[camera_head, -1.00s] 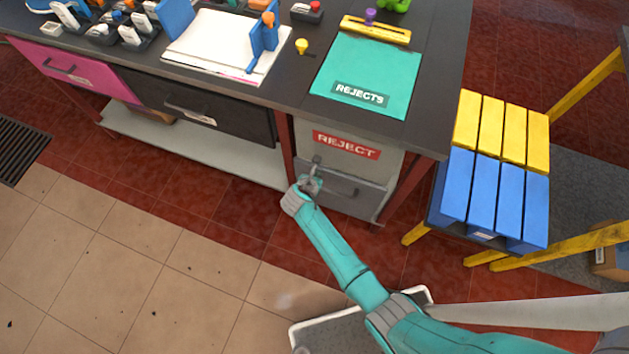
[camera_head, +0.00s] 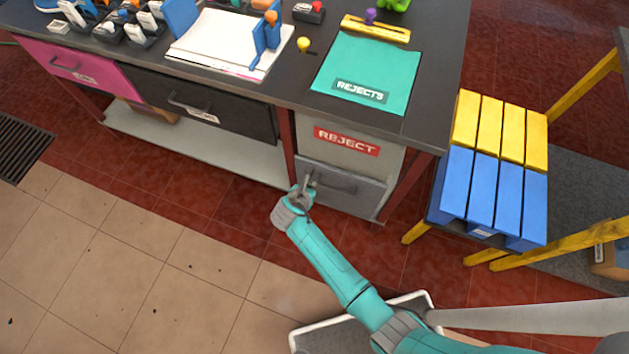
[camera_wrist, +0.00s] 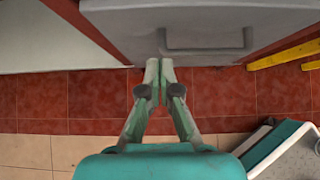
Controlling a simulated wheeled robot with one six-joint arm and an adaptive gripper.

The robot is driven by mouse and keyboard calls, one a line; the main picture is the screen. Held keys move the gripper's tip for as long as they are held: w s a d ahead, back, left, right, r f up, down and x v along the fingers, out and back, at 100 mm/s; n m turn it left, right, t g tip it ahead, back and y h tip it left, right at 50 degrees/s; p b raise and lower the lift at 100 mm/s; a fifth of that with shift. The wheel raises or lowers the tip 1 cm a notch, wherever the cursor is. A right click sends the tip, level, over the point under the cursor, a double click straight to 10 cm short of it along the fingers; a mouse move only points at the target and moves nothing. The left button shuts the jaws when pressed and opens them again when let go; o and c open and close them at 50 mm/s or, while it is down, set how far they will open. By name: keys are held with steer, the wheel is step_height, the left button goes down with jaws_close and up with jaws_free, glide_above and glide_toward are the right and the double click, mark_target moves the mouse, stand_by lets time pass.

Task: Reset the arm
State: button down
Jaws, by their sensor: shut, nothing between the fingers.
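My gripper (camera_head: 305,185) is at the end of my teal arm, in front of the grey drawer (camera_head: 345,194) under the red REJECT label (camera_head: 346,141). In the wrist view its two fingers (camera_wrist: 160,68) meet at the tips and hold nothing. The tips overlap the lower edge of the grey drawer front in that view. I cannot tell whether they touch it. The drawer's handle (camera_head: 330,183) is to the right of the fingertips in the head view, and the drawer looks closed.
The workbench (camera_head: 440,90) carries a teal REJECTS mat (camera_head: 375,70), a white paper stack (camera_head: 215,40) and several small parts. A stool with blue and yellow slats (camera_head: 483,200) stands to the right. Open tiled floor (camera_head: 130,270) lies to the left.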

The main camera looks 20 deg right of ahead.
steer(key=v, duration=0.6)
steer(key=shift+f, duration=0.1)
steer(key=s+d+r+m+t+y, duration=0.1)
steer(key=s+d+m+y, duration=0.4)
steer(key=s, duration=0.6)
steer(key=s+d+r+m+t, duration=0.1)
steer(key=s+d+m, duration=0.2)
steer(key=s+m, duration=0.6)
steer(key=s+r+m+t, duration=0.2)
steer(key=s+r+m, duration=0.3)
steer(key=r, duration=0.3)
steer(key=s+d+r+m+t, duration=0.1)
steer(key=s+r+m+t, duration=0.1)
steer(key=s+r+m, duration=0.3)
steer(key=s+d+r+m+t, duration=0.1)
steer(key=s+r+m, duration=0.3)
steer(key=r, duration=0.8)
steer(key=shift+s+r+m+t, duration=0.35)
steer(key=shift+s+m+t, duration=0.05)
steer(key=shift+s, duration=0.8)
